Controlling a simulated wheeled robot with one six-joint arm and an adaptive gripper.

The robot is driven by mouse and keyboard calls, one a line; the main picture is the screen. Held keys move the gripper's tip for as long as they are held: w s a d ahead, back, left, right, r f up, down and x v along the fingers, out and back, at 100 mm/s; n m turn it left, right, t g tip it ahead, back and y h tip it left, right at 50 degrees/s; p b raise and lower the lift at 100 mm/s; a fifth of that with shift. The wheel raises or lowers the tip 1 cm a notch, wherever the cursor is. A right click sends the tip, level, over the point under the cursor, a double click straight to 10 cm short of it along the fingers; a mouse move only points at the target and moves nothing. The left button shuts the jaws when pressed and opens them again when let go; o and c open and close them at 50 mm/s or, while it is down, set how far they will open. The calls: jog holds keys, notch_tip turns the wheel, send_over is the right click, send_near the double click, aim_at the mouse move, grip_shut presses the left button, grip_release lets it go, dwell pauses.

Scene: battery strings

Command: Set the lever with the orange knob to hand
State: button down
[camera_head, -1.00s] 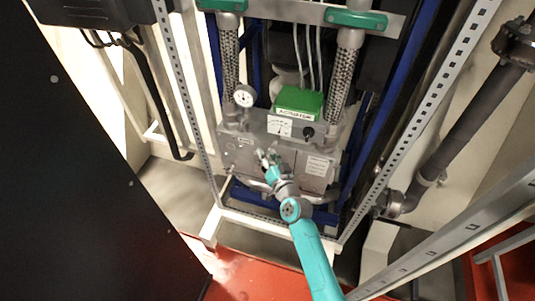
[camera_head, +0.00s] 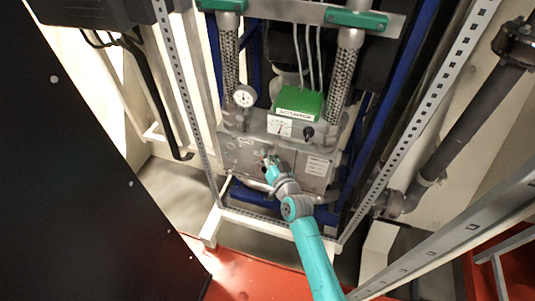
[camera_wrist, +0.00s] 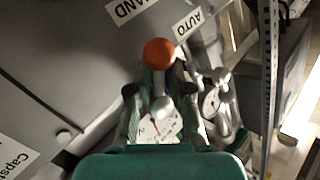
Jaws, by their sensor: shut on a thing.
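The lever's orange knob (camera_wrist: 159,53) shows in the wrist view, between and just below the HAND label (camera_wrist: 131,9) and the AUTO label (camera_wrist: 188,22). Its pale shaft (camera_wrist: 161,82) runs down between the fingers to a rounded metal end. My gripper (camera_wrist: 158,84) has one finger on each side of the lever and is shut on it. In the head view my gripper (camera_head: 268,160) is at the front of the grey actuator box (camera_head: 305,160), where the lever is too small to make out.
A green-topped unit (camera_head: 299,102) and a meter plate (camera_head: 280,126) sit on the box. A round gauge (camera_head: 244,96) is at its upper left. Perforated rack posts (camera_head: 418,120) flank the unit. A dark cabinet (camera_head: 70,190) fills the left side. Red floor lies in front.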

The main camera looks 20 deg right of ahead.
jog(key=shift+f, duration=0.25)
jog(key=c, duration=1.2)
grip_release()
jog(key=shift+r, duration=0.1)
jog(key=s, duration=0.8)
jog(key=s+r, duration=0.1)
jog(key=s, duration=0.3)
jog(key=shift+d, duration=0.4)
jog(key=shift+s+f, duration=0.15)
